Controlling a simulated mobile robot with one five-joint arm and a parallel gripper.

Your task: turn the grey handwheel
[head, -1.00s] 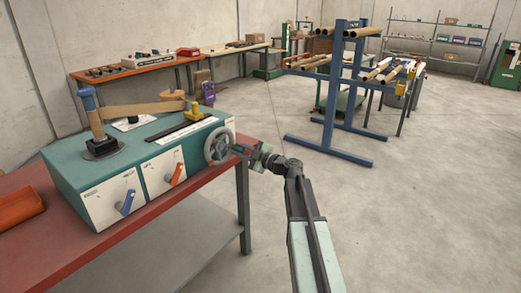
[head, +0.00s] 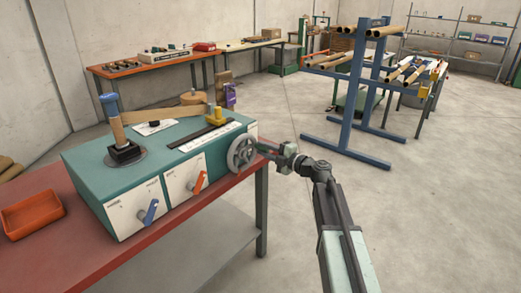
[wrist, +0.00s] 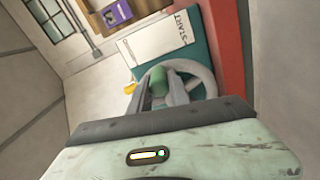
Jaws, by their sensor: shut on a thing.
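The grey spoked handwheel (head: 242,154) is on the right end of the teal winder box (head: 90,163). In the wrist view the wheel rim (wrist: 207,80) curves behind my fingers. My gripper (head: 268,150) is at the right side of the wheel. In the wrist view my gripper (wrist: 161,85) is shut on the wheel's green handle (wrist: 158,82), which shows between the two fingers. The handle's lower part is hidden by the gripper body.
The winder stands on a red bench (head: 60,235) with an orange tray (head: 33,214). Its front has a blue lever (head: 149,211) and an orange lever (head: 197,182). A blue rack (head: 360,95) stands behind. Floor to the right is clear.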

